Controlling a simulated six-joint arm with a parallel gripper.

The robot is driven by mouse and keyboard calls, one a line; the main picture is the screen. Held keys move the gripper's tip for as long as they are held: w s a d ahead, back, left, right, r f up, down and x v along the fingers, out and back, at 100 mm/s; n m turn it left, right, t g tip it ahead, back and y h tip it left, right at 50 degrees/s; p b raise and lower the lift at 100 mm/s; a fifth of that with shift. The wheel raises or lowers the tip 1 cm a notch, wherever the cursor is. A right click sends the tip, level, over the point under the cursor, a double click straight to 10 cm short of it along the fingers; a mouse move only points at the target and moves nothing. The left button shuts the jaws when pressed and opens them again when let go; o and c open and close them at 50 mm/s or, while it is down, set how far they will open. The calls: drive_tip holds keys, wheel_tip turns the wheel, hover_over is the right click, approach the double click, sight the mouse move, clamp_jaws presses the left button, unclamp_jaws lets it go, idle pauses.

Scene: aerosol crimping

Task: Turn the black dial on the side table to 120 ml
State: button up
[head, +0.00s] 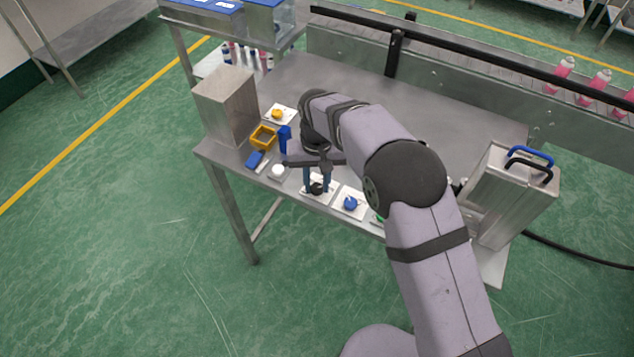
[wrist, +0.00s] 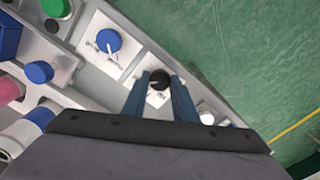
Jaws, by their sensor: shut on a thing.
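The black dial (head: 317,188) sits on a white plate near the front edge of the steel table. In the wrist view the black dial (wrist: 160,79) shows between the ends of my two blue fingers, with part of its white scale plate (wrist: 154,98) around it. My gripper (head: 317,185) points down over the dial and is shut on it; it also shows in the wrist view (wrist: 160,80). A pale pointer line shows beside the dial, but the scale markings are too small to read.
A blue dial (head: 350,203) on its own plate is close on the right. A white round knob (head: 278,171) and a blue item (head: 256,160) lie to the left. A yellow open box (head: 263,136), a yellow dial (head: 277,114) and a steel box (head: 226,104) stand farther back.

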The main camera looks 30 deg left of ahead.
sight(317, 188)
drive_tip(key=shift+w+r+m, duration=0.1)
drive_tip(key=shift+m, duration=0.5)
drive_tip(key=o, duration=1.1)
drive_tip(key=shift+c, duration=0.2)
drive_tip(key=shift+r+b, duration=1.25)
drive_tip(key=shift+r, duration=2.4)
